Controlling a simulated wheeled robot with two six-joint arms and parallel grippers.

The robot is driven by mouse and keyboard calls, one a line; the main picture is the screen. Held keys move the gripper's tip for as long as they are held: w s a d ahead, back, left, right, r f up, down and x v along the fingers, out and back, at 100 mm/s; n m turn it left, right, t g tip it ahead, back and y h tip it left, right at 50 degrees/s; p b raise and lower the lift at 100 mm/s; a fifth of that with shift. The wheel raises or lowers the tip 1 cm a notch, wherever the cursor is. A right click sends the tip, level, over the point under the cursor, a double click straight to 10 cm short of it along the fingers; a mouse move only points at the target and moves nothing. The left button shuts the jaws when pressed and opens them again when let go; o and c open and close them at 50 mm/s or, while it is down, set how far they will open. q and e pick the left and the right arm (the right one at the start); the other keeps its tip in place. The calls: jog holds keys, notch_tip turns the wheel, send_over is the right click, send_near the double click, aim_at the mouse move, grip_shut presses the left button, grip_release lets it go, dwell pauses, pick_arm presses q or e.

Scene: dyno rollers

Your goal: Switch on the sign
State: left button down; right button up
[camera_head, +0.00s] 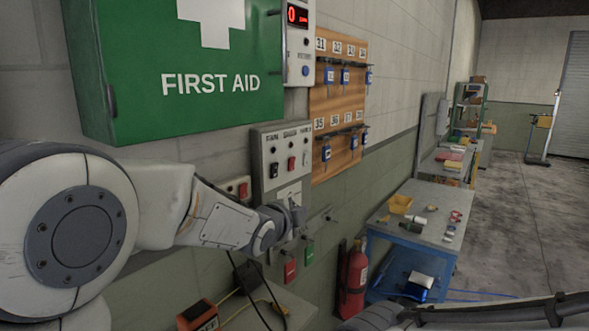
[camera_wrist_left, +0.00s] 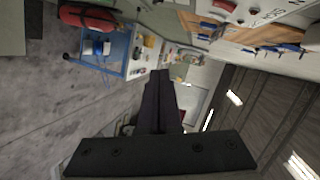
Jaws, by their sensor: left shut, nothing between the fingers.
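A grey switch panel (camera_head: 259,178) is on the wall right of and below the first aid cabinet. No lit sign can be made out. My left gripper (camera_head: 299,214) is in front of the wall just below the switches, hiding the panel's lower part. In the left wrist view its fingers (camera_wrist_left: 161,88) are together and empty.
A green first aid cabinet (camera_head: 150,103) juts out above my left arm. A wooden key board (camera_head: 335,105) hangs to the right. Red and green tags (camera_head: 290,271) hang below. A fire extinguisher (camera_head: 353,280) and a blue workbench (camera_head: 420,235) stand farther right.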

aim_at(294, 164)
pick_arm(q)
jog(key=w+a+r+m+t+h, duration=0.1)
jog(key=w+a+r+m+t, duration=0.1)
jog(key=w+r+m+t, duration=0.1)
jog(key=w+r+m, duration=0.1)
jog(key=w+r, duration=0.1)
jog(key=w, duration=0.1)
jog(key=shift+w+a+r+m+t, duration=0.25)
jog(key=shift+a+r+m+t, duration=0.05)
jog(key=shift+m, duration=0.1)
jog(key=shift+w+d+r+p, duration=0.1)
jog(key=shift+w+r+p, duration=0.05)
jog(key=shift+w+p, duration=1.55)
jog(key=shift+w+d+r+p, duration=0.15)
jog(key=shift+w+p, duration=1.05)
jog(key=shift+w, duration=0.95)
jog(key=shift+w+r+p, duration=0.15)
jog(key=shift+w+p, duration=1.3)
jog(key=shift+w, duration=0.5)
jog(key=shift+d, duration=0.1)
